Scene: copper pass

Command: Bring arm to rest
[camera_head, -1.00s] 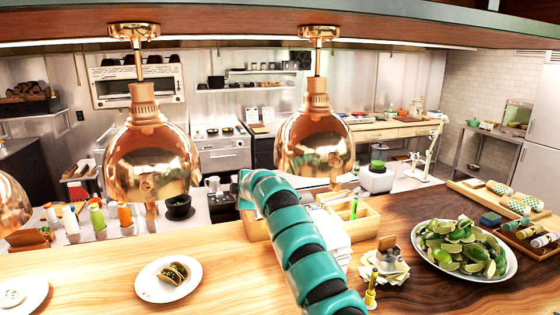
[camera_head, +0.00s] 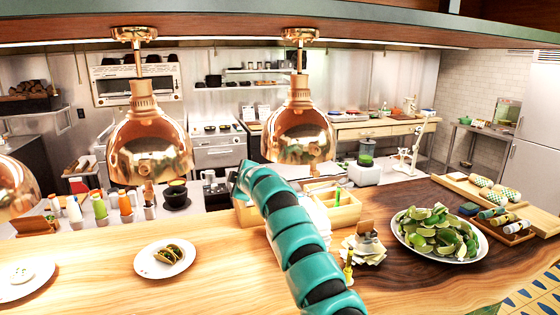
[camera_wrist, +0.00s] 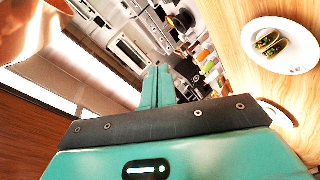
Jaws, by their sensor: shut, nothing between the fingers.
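My teal segmented arm (camera_head: 290,235) reaches up from the lower edge of the head view over the wooden counter, bent away toward the kitchen. Its far end is near the right copper lamp, and the fingers cannot be made out there. In the wrist view my gripper (camera_wrist: 157,88) shows as teal fingers pressed together, shut and empty. It points out past the counter toward the kitchen, with no object touching it.
Copper heat lamps (camera_head: 150,145) (camera_head: 298,132) hang above the counter (camera_head: 100,262). A taco plate (camera_head: 148,270) lies left of my arm, a lime platter (camera_head: 400,238) right. A wooden box (camera_head: 345,212) stands close behind the arm. Bare wood lies between the plates.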

